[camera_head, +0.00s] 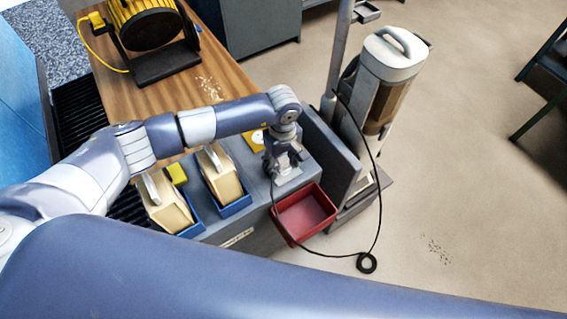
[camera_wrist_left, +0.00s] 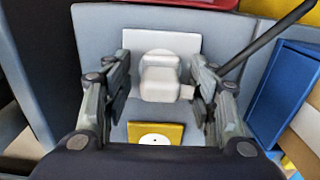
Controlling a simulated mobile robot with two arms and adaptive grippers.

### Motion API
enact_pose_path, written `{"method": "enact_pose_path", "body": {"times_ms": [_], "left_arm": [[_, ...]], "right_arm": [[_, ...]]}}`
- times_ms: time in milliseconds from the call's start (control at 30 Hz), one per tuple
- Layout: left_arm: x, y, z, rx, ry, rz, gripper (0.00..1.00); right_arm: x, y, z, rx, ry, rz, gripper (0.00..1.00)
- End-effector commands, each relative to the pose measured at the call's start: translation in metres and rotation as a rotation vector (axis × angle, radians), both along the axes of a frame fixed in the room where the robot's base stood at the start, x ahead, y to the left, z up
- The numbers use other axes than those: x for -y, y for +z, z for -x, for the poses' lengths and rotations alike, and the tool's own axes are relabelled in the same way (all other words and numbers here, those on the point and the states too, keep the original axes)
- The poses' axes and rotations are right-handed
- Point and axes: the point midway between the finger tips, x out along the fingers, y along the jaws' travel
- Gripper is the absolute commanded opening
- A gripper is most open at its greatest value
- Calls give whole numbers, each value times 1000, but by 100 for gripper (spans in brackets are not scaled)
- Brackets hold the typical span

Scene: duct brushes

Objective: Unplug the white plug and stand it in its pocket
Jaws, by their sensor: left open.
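The white plug (camera_wrist_left: 160,84) sits against a pale plate (camera_wrist_left: 135,42) on a grey surface in the left wrist view. My left gripper (camera_wrist_left: 161,66) is open, with one finger on each side of the plug; I see gaps between fingers and plug. In the head view my left gripper (camera_head: 282,166) points down over the grey unit and hides most of the plug. A yellow piece with a white patch (camera_wrist_left: 155,133) lies beside the plug; it also shows in the head view (camera_head: 256,141). I cannot tell which thing is the plug's pocket. My right gripper is out of view.
A red bin (camera_head: 305,213) hangs at the grey unit's front. Blue trays (camera_head: 236,207) with cream blocks stand left of the gripper. A vacuum-like machine (camera_head: 385,75) and a black cord (camera_head: 378,215) are to the right. A yellow reel (camera_head: 148,28) stands on the wooden table (camera_head: 205,85).

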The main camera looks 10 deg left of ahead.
Motion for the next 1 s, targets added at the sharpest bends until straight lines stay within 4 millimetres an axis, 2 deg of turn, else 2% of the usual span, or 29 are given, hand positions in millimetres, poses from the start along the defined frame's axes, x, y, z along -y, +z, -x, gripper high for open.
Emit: {"method": "enact_pose_path", "body": {"times_ms": [333,367,500,600,1000], "left_arm": [[0,0,0,-1,0,-1,53],[0,0,0,-1,0,-1,51],[0,0,0,-1,0,-1,19],[0,0,0,-1,0,-1,0],[0,9,0,1,0,-1,0]], "right_arm": [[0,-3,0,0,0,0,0],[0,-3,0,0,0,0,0],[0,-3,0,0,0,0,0],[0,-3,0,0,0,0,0],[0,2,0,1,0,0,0]]}}
